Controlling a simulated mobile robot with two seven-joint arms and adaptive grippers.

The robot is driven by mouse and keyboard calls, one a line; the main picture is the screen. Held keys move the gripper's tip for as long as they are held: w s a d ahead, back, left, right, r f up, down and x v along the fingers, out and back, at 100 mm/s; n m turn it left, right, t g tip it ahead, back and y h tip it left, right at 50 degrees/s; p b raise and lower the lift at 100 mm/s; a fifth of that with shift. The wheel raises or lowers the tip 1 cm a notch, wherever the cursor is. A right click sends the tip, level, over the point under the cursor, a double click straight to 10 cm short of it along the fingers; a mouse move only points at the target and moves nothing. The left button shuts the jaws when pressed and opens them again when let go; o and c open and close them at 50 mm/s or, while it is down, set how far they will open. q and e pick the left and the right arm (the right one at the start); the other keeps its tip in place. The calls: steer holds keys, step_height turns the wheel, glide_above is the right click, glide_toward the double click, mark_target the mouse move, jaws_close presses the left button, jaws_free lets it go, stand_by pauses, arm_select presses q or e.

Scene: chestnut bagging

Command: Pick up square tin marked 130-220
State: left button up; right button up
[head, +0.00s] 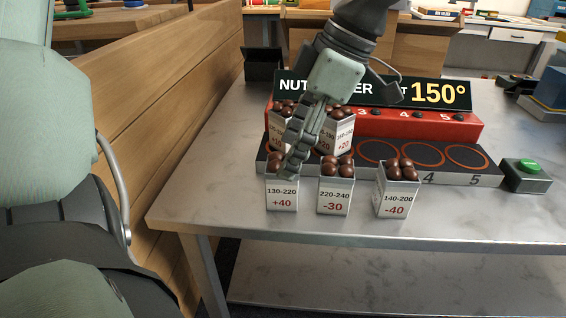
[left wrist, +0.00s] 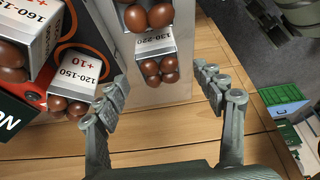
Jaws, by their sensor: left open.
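In the left wrist view the tin (left wrist: 153,47) lies ahead, between the lines of the two open fingers (left wrist: 162,88). The fingers are empty, and the tin seems to be beyond their tips. Part of the tin's top is hidden by the gripper in the head view. My right gripper is not in view.
Tins marked 220-240 (head: 334,199) and 140-200 (head: 398,200) stand to the right in the front row. Behind are a black numbered strip (head: 480,160) with red rings, more tins (head: 337,133), and a red stand (head: 440,127). A green button (head: 527,168) sits at right.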

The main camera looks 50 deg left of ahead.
mark_target(283, 186)
arm_select(q)
steer(key=x, duration=0.4)
steer(key=shift+d, duration=0.2)
steer(key=shift+a+f, duration=0.15)
steer(key=shift+f, duration=0.2)
steer(key=shift+c, duration=1.2)
steer(key=c, duration=1.1)
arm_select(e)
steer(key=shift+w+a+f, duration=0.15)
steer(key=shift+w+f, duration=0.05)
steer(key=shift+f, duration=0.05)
arm_select(q)
steer(key=shift+r, duration=0.1)
